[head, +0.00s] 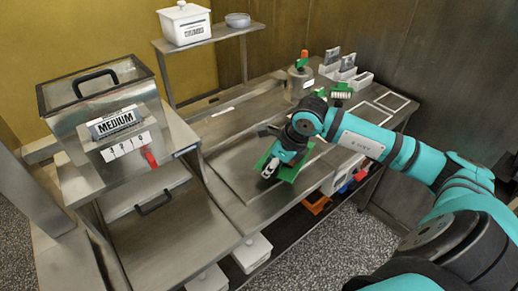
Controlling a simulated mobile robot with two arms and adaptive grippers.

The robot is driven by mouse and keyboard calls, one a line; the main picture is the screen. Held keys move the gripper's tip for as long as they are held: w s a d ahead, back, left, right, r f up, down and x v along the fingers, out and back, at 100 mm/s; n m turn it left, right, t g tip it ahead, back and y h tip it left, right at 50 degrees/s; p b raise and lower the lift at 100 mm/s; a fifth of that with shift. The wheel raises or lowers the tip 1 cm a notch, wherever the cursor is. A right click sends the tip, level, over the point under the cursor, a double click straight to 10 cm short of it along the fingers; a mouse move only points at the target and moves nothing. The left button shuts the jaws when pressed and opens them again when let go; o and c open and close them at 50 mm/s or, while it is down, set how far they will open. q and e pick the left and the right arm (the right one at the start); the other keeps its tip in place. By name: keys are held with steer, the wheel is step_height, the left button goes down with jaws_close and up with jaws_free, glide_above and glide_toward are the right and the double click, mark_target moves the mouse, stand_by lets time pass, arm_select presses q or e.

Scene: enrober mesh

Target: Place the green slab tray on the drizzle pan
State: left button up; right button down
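The green slab tray (289,174) is at the middle of the steel bench, close to its front edge. My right gripper (269,167) is over the tray, with its pale fingertips at the tray's left part. The gripper and wrist hide much of the tray. I cannot tell whether the fingers are closed on it, or whether the tray rests on the bench or is just above it. A shallow rectangular steel pan-like area (232,172) lies under and left of the tray; I cannot tell for sure that it is the drizzle pan. My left gripper is not in view.
A steel hopper machine (130,125) marked MEDIUM stands at left. A canister (300,82), a green-backed brush (341,92) and grey-white holders (345,70) are at the bench's back right. A white lidded bin (185,24) stands on a shelf. An orange bin (317,204) is below.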

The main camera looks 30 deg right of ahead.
steer(key=w, duration=0.1)
steer(key=w+p, duration=0.1)
steer(key=w, duration=0.3)
steer(key=shift+d, duration=0.3)
steer(key=w, duration=0.2)
steer(key=w+p, duration=0.1)
steer(key=shift+w+d+f, duration=0.2)
steer(key=shift+d+f, duration=0.2)
steer(key=shift+w, duration=0.35)
step_height(320, 180, down, 3)
steer(key=shift+f+p, duration=0.15)
steer(key=shift+p, duration=0.9)
steer(key=shift+f, duration=0.2)
steer(key=c, duration=0.9)
jaws_free()
steer(key=shift+c, duration=0.2)
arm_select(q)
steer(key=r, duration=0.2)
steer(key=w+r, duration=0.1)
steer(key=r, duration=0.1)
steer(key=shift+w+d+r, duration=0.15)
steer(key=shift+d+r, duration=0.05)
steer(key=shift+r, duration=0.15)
